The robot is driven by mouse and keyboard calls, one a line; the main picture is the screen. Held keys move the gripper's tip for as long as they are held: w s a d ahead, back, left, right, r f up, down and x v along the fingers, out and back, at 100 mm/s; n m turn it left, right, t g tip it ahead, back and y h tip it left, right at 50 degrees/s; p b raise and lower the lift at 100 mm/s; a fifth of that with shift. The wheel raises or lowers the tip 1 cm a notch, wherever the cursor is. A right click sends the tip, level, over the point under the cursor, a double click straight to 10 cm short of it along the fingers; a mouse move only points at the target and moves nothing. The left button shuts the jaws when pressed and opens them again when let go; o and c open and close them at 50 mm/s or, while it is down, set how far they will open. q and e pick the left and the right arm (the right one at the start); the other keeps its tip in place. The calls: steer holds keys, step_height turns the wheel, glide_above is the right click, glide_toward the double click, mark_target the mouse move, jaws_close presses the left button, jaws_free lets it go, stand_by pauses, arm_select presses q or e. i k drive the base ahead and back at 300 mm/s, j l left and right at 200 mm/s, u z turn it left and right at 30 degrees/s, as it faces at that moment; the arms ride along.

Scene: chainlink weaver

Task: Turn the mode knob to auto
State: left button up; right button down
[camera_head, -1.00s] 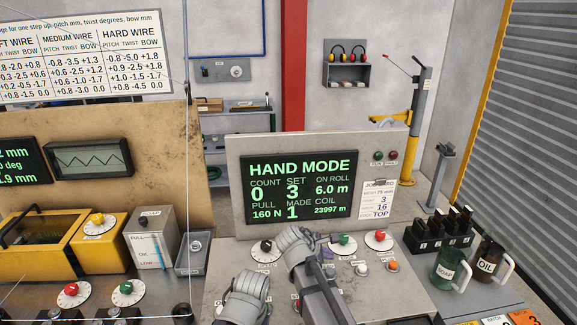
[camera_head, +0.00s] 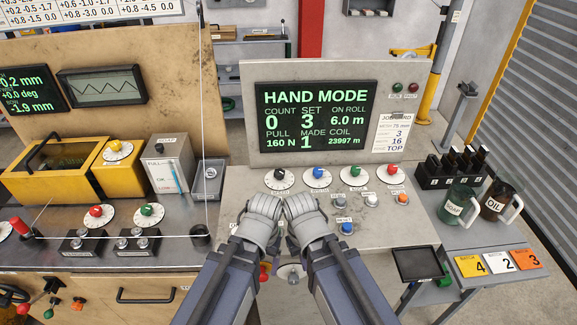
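The control panel (camera_head: 240,215) carries a row of dial knobs below its screen: black (camera_head: 279,175), blue (camera_head: 317,173), green (camera_head: 355,171) and red (camera_head: 390,170). Their small labels are too blurred to tell which is the mode knob. The screen (camera_head: 315,120) reads HAND MODE. My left gripper (camera_head: 264,205) and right gripper (camera_head: 300,206) are side by side, almost touching, over the panel just in front of the black and blue knobs. Their fingers are hidden behind the wrists. I see nothing held.
Several push buttons, including an orange one (camera_head: 402,198), sit right of my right gripper. A soap mug (camera_head: 455,205) and an oil mug (camera_head: 497,200) stand at the right. Another console with red (camera_head: 96,211) and green (camera_head: 146,210) knobs is at the left.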

mark_target(293, 279)
steer(key=k+l+z, duration=0.15)
steer(key=k, duration=0.25)
steer(key=k+l+z, duration=0.15)
steer(key=k, duration=0.25)
steer(key=k+l+z, duration=0.15)
steer(key=k+l, duration=0.1)
steer(key=k, duration=0.1)
